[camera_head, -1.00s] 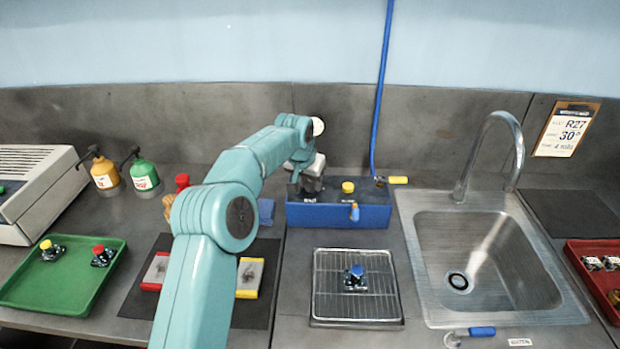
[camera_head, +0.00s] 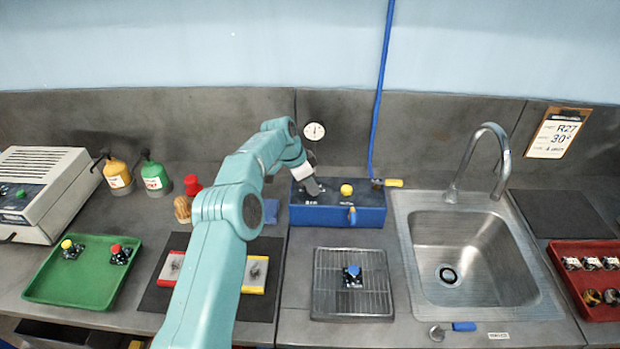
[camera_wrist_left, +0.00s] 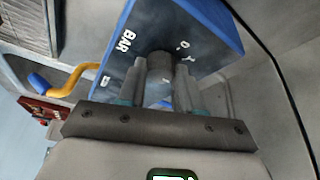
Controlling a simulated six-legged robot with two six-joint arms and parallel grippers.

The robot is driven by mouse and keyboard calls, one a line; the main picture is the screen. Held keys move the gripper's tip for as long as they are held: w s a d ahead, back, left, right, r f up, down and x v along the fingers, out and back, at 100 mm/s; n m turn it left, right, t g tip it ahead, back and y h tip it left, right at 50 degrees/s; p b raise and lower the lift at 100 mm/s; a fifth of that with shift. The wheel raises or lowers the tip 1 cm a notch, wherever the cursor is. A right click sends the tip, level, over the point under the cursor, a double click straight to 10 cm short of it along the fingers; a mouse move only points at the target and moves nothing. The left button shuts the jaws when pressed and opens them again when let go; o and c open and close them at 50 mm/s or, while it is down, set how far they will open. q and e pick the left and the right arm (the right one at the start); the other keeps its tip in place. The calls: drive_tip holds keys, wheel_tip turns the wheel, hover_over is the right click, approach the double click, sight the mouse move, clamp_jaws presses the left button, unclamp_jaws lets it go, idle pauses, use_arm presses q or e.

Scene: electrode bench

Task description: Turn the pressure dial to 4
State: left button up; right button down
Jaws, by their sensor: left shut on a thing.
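The blue pressure box (camera_head: 350,217) stands at the back of the bench. My left gripper (camera_head: 313,188) is over the left end of its top. In the left wrist view, the fingers (camera_wrist_left: 168,90) are shut on a dark round dial (camera_wrist_left: 159,62), with BAR lettering on the blue box (camera_wrist_left: 195,22) beside it. The fingers hide much of the dial, and I cannot read its setting. A round white gauge (camera_head: 314,131) stands behind the box; its reading is too small to tell. A placard (camera_head: 557,133) on the wall shows R27, 30° and a smaller line with a 4. My right gripper is not in view.
A wire rack (camera_head: 330,300) lies in front and a sink (camera_head: 480,235) is to the right. A green tray (camera_head: 45,285) and bottles are at left.

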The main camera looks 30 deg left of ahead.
use_arm(q)
drive_tip(key=shift+m, duration=0.4)
drive_tip(key=o, duration=1)
drive_tip(key=v, duration=1.2)
drive_tip(key=shift+w, duration=0.2)
